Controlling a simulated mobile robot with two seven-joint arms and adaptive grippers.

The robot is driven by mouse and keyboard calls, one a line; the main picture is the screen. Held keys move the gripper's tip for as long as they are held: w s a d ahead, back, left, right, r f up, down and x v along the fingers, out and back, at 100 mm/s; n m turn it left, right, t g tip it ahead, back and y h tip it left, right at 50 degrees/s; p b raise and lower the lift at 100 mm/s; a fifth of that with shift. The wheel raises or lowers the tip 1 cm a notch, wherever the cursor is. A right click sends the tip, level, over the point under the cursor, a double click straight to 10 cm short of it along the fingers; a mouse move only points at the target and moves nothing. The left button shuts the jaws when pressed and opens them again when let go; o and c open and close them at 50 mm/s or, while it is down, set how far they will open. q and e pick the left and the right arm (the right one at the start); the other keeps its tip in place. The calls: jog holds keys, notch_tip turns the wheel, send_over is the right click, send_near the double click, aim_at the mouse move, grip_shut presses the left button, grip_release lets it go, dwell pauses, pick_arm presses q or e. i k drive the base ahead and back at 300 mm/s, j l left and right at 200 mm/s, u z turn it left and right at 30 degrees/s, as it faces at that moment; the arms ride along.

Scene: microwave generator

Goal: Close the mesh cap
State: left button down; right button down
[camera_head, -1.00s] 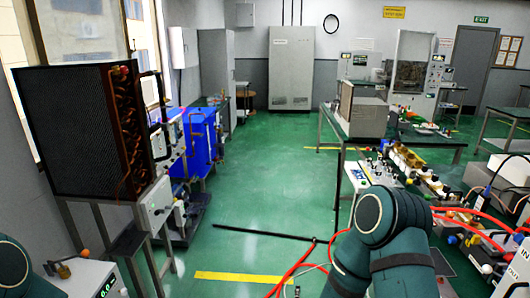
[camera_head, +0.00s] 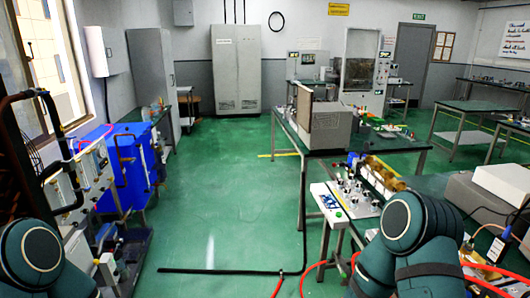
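No part that I can clearly tell as a mesh cap shows in the head view. A grey box-shaped unit (camera_head: 331,127) stands on the green-topped table at the middle right. A flat brownish panel (camera_head: 303,119) stands upright at its left side; I cannot tell whether this is a mesh cap or whether it is open. Links of my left arm show at the bottom left and links of my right arm at the bottom right. Both grippers are outside the picture.
A green floor aisle (camera_head: 225,210) lies clear ahead. A black bar (camera_head: 225,271) and red hoses (camera_head: 315,268) cross the floor near me. Blue equipment (camera_head: 130,160) lines the left. A bench of valves and fittings (camera_head: 365,190) stands at the right. A grey cabinet (camera_head: 236,70) stands at the back.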

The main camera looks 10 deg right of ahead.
aim_at(367, 144)
jog(key=i+j+z, duration=0.1)
jog(key=i, duration=1.4)
